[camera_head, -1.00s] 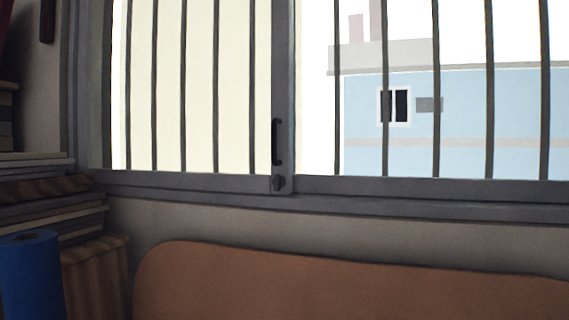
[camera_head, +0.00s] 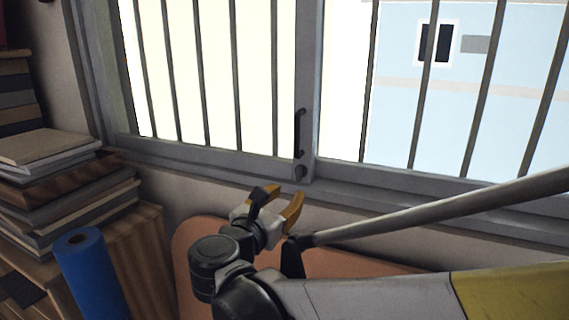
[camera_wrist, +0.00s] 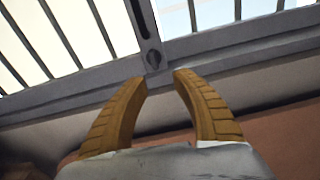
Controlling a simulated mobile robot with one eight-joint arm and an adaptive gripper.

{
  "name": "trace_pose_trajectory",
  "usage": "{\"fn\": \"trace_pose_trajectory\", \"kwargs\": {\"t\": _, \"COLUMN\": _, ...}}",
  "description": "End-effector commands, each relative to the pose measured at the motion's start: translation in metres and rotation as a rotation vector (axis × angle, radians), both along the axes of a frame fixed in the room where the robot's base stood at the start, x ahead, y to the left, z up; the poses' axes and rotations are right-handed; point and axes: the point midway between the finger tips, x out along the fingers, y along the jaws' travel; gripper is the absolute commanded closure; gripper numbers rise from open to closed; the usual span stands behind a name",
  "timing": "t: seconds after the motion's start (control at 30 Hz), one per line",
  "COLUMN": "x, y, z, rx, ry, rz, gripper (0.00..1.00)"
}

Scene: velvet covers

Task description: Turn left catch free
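The window (camera_head: 306,100) has a dark vertical handle (camera_head: 299,131) on its middle stile. A small round catch (camera_head: 299,171) sits below the handle, at the foot of the stile near the bottom rail. The catch also shows in the wrist view (camera_wrist: 154,58), just beyond the fingertips and roughly between them. My gripper (camera_head: 280,192) has orange-brown fingers and is open and empty, below and slightly left of the catch in the head view. In the wrist view its open fingers (camera_wrist: 160,78) point up toward the catch, apart from it.
Dark vertical bars (camera_head: 236,80) stand behind the glass. A wooden chest (camera_head: 140,255), stacked books (camera_head: 62,190) and a blue roll (camera_head: 91,275) fill the left side. A rounded orange-brown panel (camera_head: 190,250) lies below the sill, behind my arm.

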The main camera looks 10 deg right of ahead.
Motion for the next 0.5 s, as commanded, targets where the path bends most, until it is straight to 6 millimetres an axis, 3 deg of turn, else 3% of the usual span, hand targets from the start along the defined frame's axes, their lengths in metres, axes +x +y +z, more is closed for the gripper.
{"fn": "trace_pose_trajectory", "kwargs": {"t": 0.07, "x": 0.004, "y": 0.009, "z": 0.006, "rx": -0.072, "ry": 0.004, "rz": 0.01, "gripper": 0.68}}
{"fn": "trace_pose_trajectory", "kwargs": {"t": 0.17, "x": 0.012, "y": 0.007, "z": 0.009, "rx": -0.1, "ry": 0.005, "rz": 0.01, "gripper": 0.68}}
{"fn": "trace_pose_trajectory", "kwargs": {"t": 0.5, "x": 0.063, "y": -0.033, "z": 0.01, "rx": -0.095, "ry": 0.005, "rz": 0.007, "gripper": 0.68}}
